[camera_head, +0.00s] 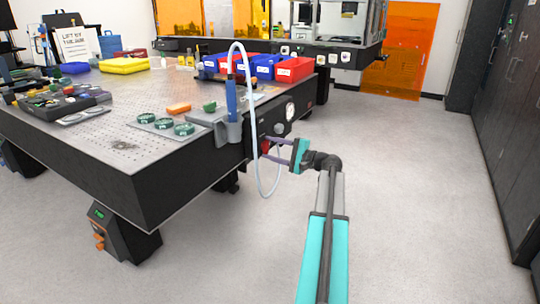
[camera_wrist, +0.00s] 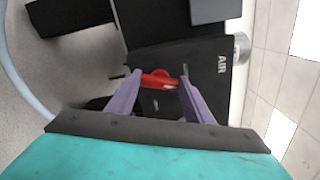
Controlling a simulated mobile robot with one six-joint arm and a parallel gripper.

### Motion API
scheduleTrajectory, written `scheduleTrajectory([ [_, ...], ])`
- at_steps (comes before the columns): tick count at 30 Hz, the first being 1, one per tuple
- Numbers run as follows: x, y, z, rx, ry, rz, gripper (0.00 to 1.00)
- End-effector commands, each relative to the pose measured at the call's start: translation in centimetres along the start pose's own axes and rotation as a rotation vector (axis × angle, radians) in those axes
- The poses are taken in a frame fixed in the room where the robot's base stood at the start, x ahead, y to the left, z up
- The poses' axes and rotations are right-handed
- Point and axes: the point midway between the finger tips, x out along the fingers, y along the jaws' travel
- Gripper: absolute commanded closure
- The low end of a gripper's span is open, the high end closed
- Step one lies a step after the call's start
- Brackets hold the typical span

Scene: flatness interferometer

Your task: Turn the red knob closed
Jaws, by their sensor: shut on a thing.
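The red knob (camera_wrist: 158,80) sits on a black panel marked AIR (camera_wrist: 205,70) in the wrist view. In the head view the knob (camera_head: 265,147) shows small at the table's right end, below a round gauge (camera_head: 290,110). My gripper (camera_wrist: 157,78) reaches the panel with its two purple fingers on either side of the knob, shut on it. In the head view my gripper (camera_head: 268,147) comes in from the right. The knob's far side and the exact finger contact are partly hidden.
A pale hose (camera_head: 278,165) loops down beside my gripper from a blue handpiece (camera_head: 231,100) in a grey holder. The perforated table (camera_head: 100,145) carries trays and parts. Red and blue bins (camera_head: 294,69) stand at its back. The floor (camera_head: 420,200) to the right is clear.

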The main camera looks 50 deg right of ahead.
Motion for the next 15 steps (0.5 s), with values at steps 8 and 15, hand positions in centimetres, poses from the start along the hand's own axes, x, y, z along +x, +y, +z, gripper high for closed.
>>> scheduleTrajectory([
  [8,0.00,0.72,0.06,-0.219,-0.006,0.006,0.76],
  [15,0.02,0.58,0.13,-0.323,-0.006,0.006,0.76],
])
